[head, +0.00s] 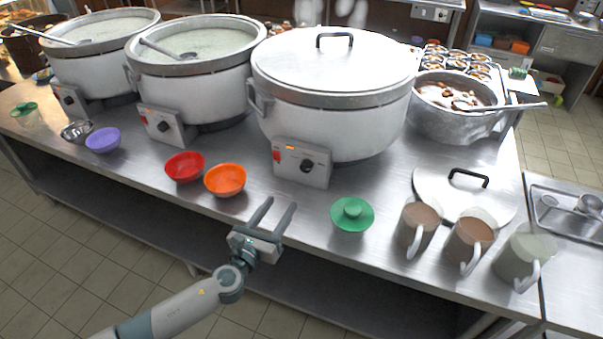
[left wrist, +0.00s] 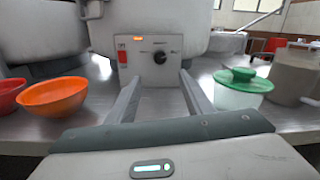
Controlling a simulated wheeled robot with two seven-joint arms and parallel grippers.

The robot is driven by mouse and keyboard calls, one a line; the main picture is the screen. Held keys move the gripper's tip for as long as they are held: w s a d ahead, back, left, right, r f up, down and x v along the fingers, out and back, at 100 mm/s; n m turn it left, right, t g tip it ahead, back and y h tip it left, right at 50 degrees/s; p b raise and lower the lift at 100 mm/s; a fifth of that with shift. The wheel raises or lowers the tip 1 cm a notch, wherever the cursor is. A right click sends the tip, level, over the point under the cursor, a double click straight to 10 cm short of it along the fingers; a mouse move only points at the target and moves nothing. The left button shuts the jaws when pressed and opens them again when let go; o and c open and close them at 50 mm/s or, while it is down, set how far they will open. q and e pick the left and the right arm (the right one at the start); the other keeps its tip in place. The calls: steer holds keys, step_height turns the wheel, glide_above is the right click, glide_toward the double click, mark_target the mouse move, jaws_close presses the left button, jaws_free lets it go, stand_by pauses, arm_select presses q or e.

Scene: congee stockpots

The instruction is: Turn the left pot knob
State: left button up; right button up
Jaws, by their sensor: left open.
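Three large white pots stand in a row in the head view, each with a front control box. The leftmost pot (head: 95,70) has a black knob (head: 69,100) on its box. The middle pot (head: 195,95) has its own knob (head: 163,127). The right, lidded pot (head: 335,120) has a black knob (head: 307,165) beside a red switch; this knob shows centred in the left wrist view (left wrist: 160,57). My left gripper (head: 276,212) is open and empty at the counter's front edge, facing the lidded pot's box, short of touching it. My right gripper is out of view.
Red (head: 184,167) and orange (head: 225,180) bowls sit left of my gripper. A green-lidded container (head: 352,214), several mugs (head: 468,240) and a loose pot lid (head: 465,192) are at right. A purple bowl (head: 103,140) is further left.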

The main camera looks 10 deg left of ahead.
mark_target(304, 170)
arm_select(q)
steer(key=x, duration=1.5)
steer(key=shift+a, duration=0.1)
steer(key=shift+s, duration=0.1)
steer(key=shift+c, duration=0.6)
steer(key=c, duration=0.9)
